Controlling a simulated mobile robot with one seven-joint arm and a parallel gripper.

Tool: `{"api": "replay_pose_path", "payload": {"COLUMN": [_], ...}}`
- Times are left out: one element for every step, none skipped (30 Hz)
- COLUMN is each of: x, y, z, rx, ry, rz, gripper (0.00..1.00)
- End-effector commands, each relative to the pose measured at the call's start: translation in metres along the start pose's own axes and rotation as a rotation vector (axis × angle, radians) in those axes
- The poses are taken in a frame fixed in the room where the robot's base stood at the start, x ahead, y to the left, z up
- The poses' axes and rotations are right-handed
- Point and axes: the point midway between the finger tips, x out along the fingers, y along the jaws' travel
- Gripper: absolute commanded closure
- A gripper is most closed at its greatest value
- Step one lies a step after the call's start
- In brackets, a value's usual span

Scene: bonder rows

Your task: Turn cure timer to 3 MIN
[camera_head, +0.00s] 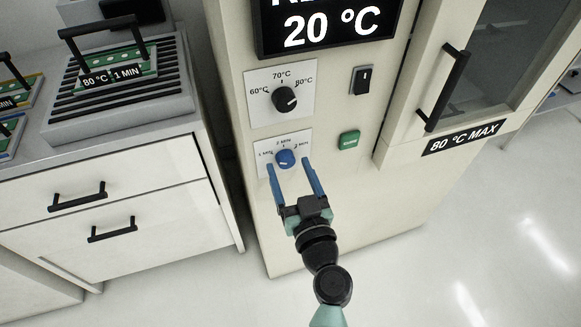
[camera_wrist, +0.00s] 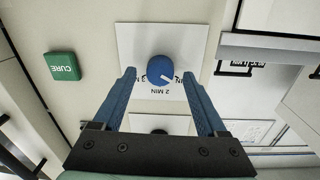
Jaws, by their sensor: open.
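The cure timer is a blue knob (camera_head: 285,158) on a white plate (camera_head: 262,168) marked 1 MIN, 2 MIN and 3 MIN, low on the cream cabinet. It also shows in the wrist view (camera_wrist: 160,68), where the picture is upside down. There its white pointer line slants to the lower right, towards the 1 MIN side of the 2 MIN mark. My gripper (camera_head: 289,163) is open and empty. Its two blue fingers (camera_wrist: 159,73) straddle the knob, one tip on each side, with gaps between; whether the tips reach its depth I cannot tell.
Above the timer is a black temperature knob (camera_head: 286,99). A green CURE button (camera_head: 349,140) and a black rocker switch (camera_head: 361,80) are to the right. The display (camera_head: 330,28) reads 20 °C. A door handle (camera_head: 443,88) sticks out farther right. A drawer cabinet (camera_head: 110,200) stands left.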

Motion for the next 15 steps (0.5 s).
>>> {"api": "replay_pose_path", "payload": {"x": [0.0018,0.0024,0.0028,0.0029,0.0029,0.0028,0.0027,0.0027,0.0026,0.0026,0.0025,0.0025,0.0024,0.0024,0.0024], "y": [-0.0003,-0.0003,-0.0002,-0.0002,-0.0002,-0.0002,-0.0002,-0.0001,-0.0001,-0.0001,-0.0001,-0.0001,-0.0001,-0.0001,-0.0001], "z": [-0.0004,-0.0003,-0.0003,-0.0002,-0.0001,-0.0001,-0.0001,-0.0001,-0.0001,-0.0001,-0.0001,-0.0001,-0.0001,-0.0001,-0.0001], "rx": [0.000,0.000,0.000,0.000,0.000,0.000,0.000,0.000,0.000,0.000,0.000,0.000,0.000,0.000,0.000], "ry": [0.000,0.000,0.000,0.000,0.000,0.000,0.000,0.000,0.000,0.000,0.000,0.000,0.000,0.000,0.000], "rz": [-0.001,-0.001,0.000,0.000,0.000,0.000,0.000,0.000,0.000,0.000,0.000,0.000,0.000,0.000,0.000], "gripper": [0.25,0.25,0.25,0.25,0.25,0.25,0.25,0.25,0.25,0.31,0.36,0.43,0.49,0.54,0.61]}}
